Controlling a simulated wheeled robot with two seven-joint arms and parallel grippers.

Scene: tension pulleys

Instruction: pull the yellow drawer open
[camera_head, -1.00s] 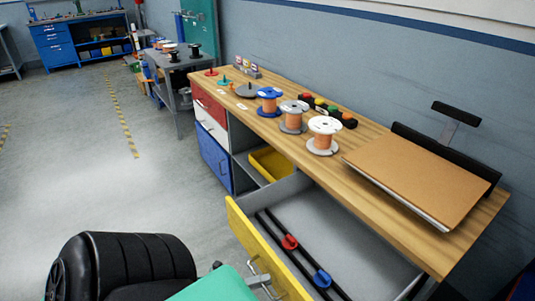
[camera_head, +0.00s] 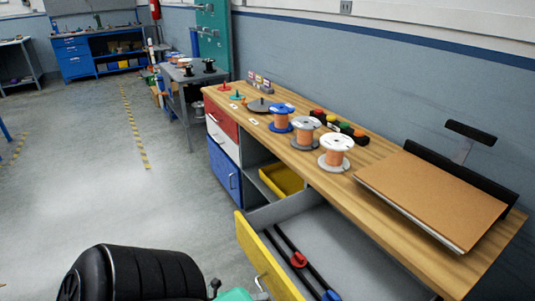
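The drawer with the yellow front (camera_head: 268,262) stands pulled out from under the wooden workbench (camera_head: 400,240). Its grey inside shows, with two dark rods, a red piece (camera_head: 299,260) and a blue piece (camera_head: 331,295) in it. A metal handle (camera_head: 262,282) is on the yellow front, near the bottom edge of the picture. Neither of my grippers can be made out in the head view, so I cannot tell of any contact with the handle. The drawer's near end is cut off by the picture's edge.
A black ribbed object (camera_head: 130,272) and a green part (camera_head: 236,295) are at the bottom, close to the drawer. Spools, including a white one (camera_head: 336,152), and a brown board (camera_head: 430,198) are on the bench.

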